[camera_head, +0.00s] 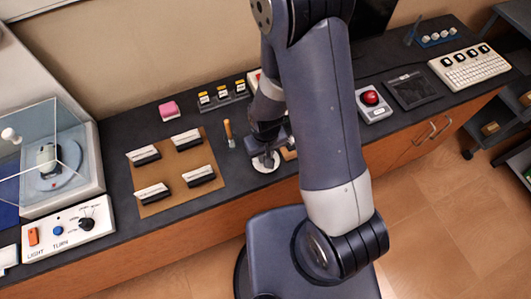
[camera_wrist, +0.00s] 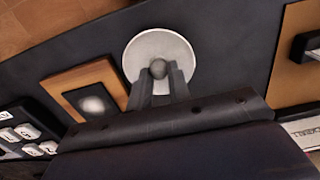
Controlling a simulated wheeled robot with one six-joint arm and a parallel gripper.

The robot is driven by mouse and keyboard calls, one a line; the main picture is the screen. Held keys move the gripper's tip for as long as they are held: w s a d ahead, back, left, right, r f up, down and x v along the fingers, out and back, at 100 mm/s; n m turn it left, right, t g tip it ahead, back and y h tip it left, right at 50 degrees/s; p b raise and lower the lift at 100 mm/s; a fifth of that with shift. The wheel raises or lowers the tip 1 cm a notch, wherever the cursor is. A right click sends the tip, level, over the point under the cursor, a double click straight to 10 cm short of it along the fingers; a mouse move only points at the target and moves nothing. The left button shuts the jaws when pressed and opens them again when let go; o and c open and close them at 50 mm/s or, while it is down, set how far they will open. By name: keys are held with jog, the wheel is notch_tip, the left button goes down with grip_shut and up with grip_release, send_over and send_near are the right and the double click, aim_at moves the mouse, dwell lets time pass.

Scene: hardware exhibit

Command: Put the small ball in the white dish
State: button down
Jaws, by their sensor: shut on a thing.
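The white dish (camera_wrist: 176,45) lies on the dark counter in the wrist view. It also shows in the head view (camera_head: 265,164), partly covered by my gripper. The small grey ball (camera_wrist: 158,68) is between the fingertips of my gripper (camera_wrist: 159,75), in front of the dish as the wrist camera sees it. My gripper is shut on the ball. In the head view my gripper (camera_head: 265,157) is over the dish and the ball is too small or hidden to make out. I cannot tell whether the ball touches the dish.
A wooden-framed dark pad (camera_wrist: 88,98) lies close beside the dish. A brown board with cards (camera_head: 178,170) and an orange-handled tool (camera_head: 228,131) are to the left in the head view. A panel with a red button (camera_head: 371,103) is to the right. The counter's front edge is near.

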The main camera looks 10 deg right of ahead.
jog(key=c, duration=1)
grip_release()
jog(key=shift+c, duration=0.2)
jog(key=shift+o, duration=1)
jog(key=shift+r+p, duration=0.55)
jog(key=shift+r, duration=0.15)
jog(key=shift+r+p, duration=1.95)
jog(key=shift+r, duration=0.9)
jog(key=shift+f, duration=0.2)
notch_tip(320, 180, down, 6)
jog(key=b, duration=0.4)
jog(key=shift+f+b, duration=0.15)
jog(key=shift+b, duration=0.25)
